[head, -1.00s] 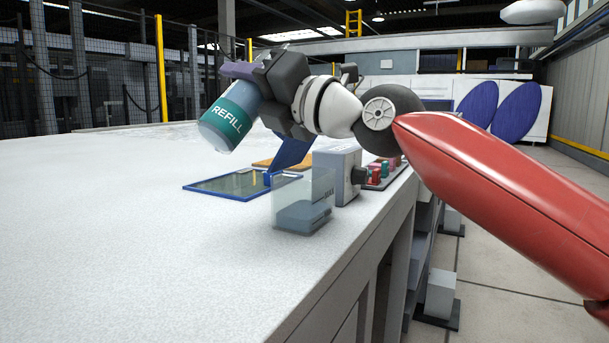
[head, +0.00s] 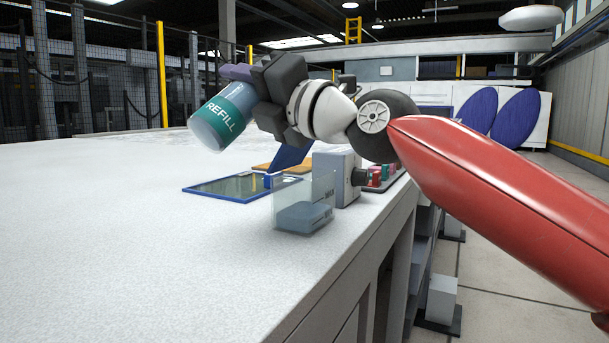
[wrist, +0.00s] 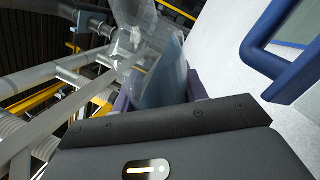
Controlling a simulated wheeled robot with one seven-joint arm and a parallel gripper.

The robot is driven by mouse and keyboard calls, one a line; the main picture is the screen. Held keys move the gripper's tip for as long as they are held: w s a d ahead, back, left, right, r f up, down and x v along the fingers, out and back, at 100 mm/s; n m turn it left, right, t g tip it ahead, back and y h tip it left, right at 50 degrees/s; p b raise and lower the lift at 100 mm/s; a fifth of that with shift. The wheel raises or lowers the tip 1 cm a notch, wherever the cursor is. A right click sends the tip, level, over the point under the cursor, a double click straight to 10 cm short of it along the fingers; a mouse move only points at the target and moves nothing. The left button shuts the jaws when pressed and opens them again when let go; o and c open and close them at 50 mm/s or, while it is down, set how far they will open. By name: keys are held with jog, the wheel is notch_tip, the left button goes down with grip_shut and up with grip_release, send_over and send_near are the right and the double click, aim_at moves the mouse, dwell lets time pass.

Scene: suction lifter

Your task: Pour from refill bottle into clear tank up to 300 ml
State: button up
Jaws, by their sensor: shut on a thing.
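The refill bottle (head: 226,118) is a clear bottle with a teal "REFILL" label, held in the air above the bench in the head view. My gripper (head: 240,74) is shut on it, and the bottle is tilted, its visible end pointing down and left. The bottle also shows, blurred, in the wrist view (wrist: 165,80) between the purple jaws. The clear tank (head: 303,212) stands on the white bench near its right edge, below and right of the bottle, with bluish liquid low inside. The bottle is apart from the tank. Its mouth and the tank's level against any mark cannot be made out.
A grey box with a dark knob (head: 338,178) stands right behind the tank. A blue-framed panel (head: 228,189) lies left of it with a blue upright. Red and green knobs sit farther back. The bench (head: 130,240) is clear at the left and front.

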jog(key=shift+s+a+r+m+t, duration=0.1)
jog(key=shift+r+m+t, duration=0.05)
jog(key=shift+m, duration=0.4)
jog(key=shift+s+a+r+m+t, duration=0.1)
jog(key=shift+r+m+t, duration=0.05)
jog(key=shift+m, duration=0.4)
dwell(0.3)
jog(key=shift+f+b, duration=0.3)
jog(key=shift+f, duration=0.1)
jog(key=shift+f+m+t+h+b, duration=0.3)
jog(key=shift+f+m+b, duration=0.6)
jog(key=shift+f+m, duration=0.3)
jog(key=shift+w+d+r+m+t, duration=0.2)
jog(key=shift+r+m, duration=0.1)
jog(key=shift+m, duration=0.2)
jog(key=shift+w+d+r+m+t, duration=0.1)
jog(key=shift+d+r+m+t, duration=0.15)
jog(key=shift+m, duration=0.25)
dwell(0.4)
jog(key=shift+r+m+t+h, duration=0.25)
jog(key=shift+r+m+h, duration=0.4)
jog(key=shift+m, duration=0.65)
dwell(2.0)
